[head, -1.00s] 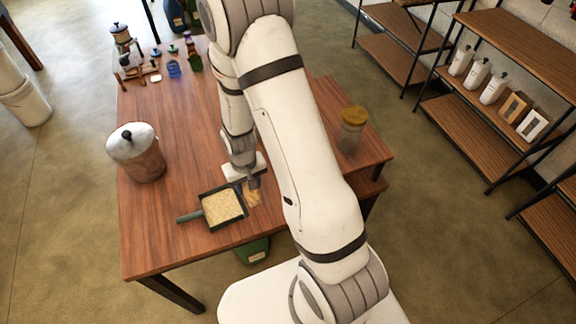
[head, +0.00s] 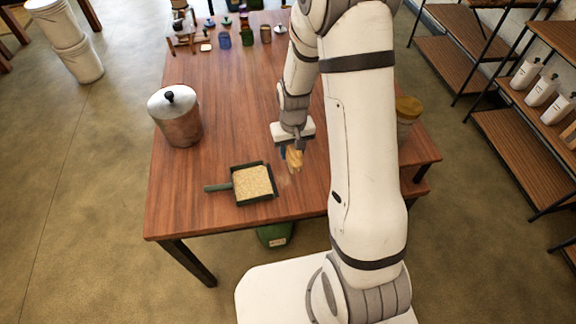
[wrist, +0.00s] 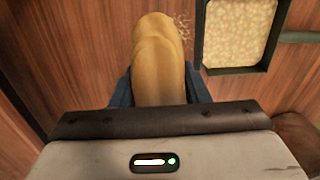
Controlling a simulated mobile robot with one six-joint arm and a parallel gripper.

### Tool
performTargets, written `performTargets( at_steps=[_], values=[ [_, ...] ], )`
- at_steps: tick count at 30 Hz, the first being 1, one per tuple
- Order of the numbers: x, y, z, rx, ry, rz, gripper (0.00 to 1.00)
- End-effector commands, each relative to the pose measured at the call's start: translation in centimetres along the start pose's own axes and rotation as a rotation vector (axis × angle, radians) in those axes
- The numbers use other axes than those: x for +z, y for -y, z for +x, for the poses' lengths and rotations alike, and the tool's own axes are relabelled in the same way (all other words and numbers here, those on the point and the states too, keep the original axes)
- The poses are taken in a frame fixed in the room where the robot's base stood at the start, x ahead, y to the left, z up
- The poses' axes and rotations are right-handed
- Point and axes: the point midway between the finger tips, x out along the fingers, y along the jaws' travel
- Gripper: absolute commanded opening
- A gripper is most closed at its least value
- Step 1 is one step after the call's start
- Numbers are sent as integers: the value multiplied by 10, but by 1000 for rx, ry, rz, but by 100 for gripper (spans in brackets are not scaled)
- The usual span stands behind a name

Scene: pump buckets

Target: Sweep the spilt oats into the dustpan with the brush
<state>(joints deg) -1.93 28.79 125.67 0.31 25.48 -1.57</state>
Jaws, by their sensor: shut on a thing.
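My gripper (head: 293,149) is shut on the tan brush (head: 295,160), above the table to the right of the dustpan and a little farther back. The brush (wrist: 158,55) fills the middle of the wrist view, between the dark fingers; its lower end is hard to make out. The dark green dustpan (head: 216,188) lies on the table with its handle to the left. A layer of pale oats (head: 253,182) covers its floor. In the wrist view a few spilt oats (wrist: 184,27) lie on the wood between the brush and the dustpan rim (wrist: 236,70).
A metal canister (head: 178,120) with a black knob stands at the table's left. Small containers stand along the far end. The table's middle (head: 240,90) is clear.

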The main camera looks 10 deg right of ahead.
Motion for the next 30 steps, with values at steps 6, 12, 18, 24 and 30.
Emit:
performTargets(
  at_steps=[6,12,18,24,30],
  values=[
    [-6,-10,2,0,0,-1,13],
    [-6,-11,18,0,2,0,13],
    [-6,-11,35,0,2,0,13],
    [-6,-11,37,0,1,1,13],
    [-9,-11,38,0,1,5,13]
  ],
)
